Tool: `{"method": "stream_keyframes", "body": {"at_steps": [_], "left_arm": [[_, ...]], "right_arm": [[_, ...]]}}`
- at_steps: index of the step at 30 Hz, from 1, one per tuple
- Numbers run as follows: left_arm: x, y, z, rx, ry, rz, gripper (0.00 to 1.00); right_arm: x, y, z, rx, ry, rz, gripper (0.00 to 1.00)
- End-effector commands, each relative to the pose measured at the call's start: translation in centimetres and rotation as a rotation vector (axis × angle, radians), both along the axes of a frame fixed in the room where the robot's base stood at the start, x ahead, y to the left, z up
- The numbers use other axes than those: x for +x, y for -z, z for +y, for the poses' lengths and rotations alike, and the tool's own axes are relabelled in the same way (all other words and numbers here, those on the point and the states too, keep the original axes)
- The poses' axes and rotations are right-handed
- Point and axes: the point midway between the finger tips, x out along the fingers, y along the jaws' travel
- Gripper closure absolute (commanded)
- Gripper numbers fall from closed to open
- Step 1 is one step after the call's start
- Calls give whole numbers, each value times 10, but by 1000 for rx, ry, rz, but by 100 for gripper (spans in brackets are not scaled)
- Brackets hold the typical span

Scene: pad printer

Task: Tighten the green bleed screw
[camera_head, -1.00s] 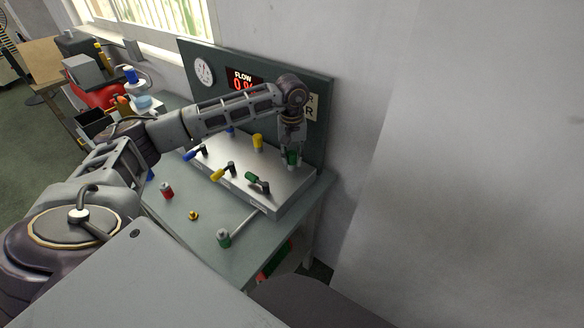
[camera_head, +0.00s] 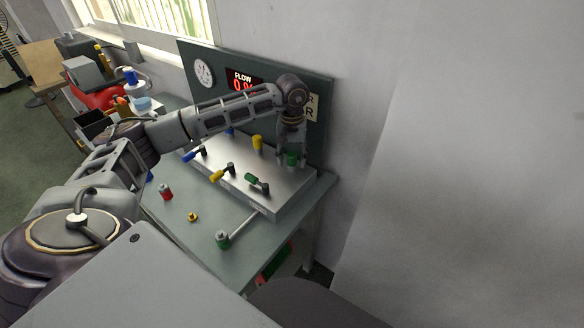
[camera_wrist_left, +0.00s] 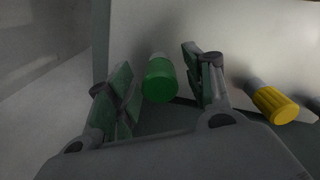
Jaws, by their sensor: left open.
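The green bleed screw (camera_head: 292,160) stands at the back right of the metal block (camera_head: 240,172). In the left wrist view its ribbed green head (camera_wrist_left: 160,80) lies between my two fingers, with a visible gap on each side. My left gripper (camera_head: 291,162) reaches down over it from above and is open. The left gripper also shows in the wrist view (camera_wrist_left: 160,84), with one finger on each side of the head. My right gripper is not in view.
The dark panel (camera_head: 318,135) rises close behind. A green-capped fitting (camera_head: 223,240) and red-topped piece (camera_head: 166,191) are on the table.

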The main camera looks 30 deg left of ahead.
Motion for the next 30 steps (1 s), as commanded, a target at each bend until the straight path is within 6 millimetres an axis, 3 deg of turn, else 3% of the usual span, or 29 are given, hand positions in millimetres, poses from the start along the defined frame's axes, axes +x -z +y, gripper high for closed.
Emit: {"method": "stream_keyframes", "body": {"at_steps": [8, 14, 30], "left_arm": [[0, -2, 0, 0, 0, 0, 48], [0, -16, 0, 0, 0, -1, 48], [1, -92, 0, 0, 0, -4, 48]], "right_arm": [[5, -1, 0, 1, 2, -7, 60], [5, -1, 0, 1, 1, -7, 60], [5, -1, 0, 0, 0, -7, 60]]}}
